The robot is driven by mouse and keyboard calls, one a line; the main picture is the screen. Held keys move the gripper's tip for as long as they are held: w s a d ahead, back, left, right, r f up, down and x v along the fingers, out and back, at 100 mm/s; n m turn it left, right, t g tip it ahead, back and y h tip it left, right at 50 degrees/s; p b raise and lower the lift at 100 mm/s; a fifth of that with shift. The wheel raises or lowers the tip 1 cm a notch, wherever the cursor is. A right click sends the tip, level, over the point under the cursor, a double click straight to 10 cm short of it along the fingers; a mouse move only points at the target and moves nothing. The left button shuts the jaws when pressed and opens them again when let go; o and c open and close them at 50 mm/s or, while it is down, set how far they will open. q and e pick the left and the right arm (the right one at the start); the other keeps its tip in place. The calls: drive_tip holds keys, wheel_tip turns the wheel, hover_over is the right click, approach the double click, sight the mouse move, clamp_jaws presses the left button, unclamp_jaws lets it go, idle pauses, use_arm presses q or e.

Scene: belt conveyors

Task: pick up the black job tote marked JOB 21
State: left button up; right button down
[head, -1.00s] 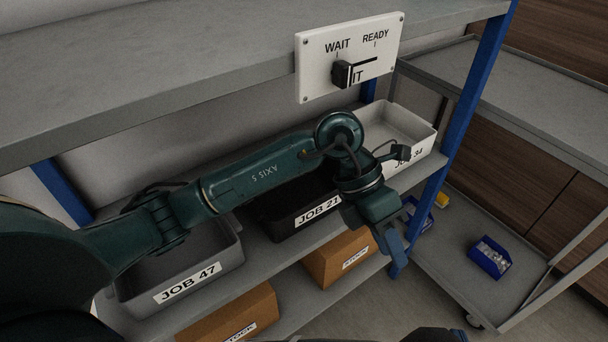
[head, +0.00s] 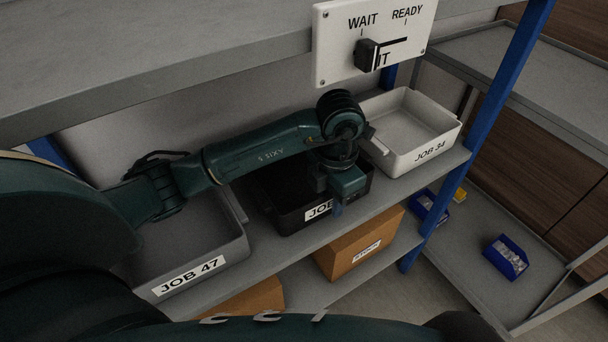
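The black JOB 21 tote (head: 283,218) stands on the middle shelf between two other totes. My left arm crosses in front of it and hides much of its inside and part of its label. My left gripper (head: 338,206) points down at the tote's front right part, over or against its front wall. I cannot tell whether it touches the tote, nor how far its fingers are apart. A dark link at the bottom edge looks like my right arm; its gripper is out of view.
The grey JOB 47 tote (head: 239,247) stands to the left and the white JOB 34 tote (head: 398,165) to the right. A WAIT/READY switch panel (head: 330,65) hangs above. Cardboard boxes (head: 338,262) sit below. A blue post (head: 487,118) and a cart (head: 470,285) are at right.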

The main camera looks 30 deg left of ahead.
use_arm(q)
drive_tip(key=shift+f, duration=0.1)
drive_tip(key=shift+c, duration=0.2)
clamp_jaws()
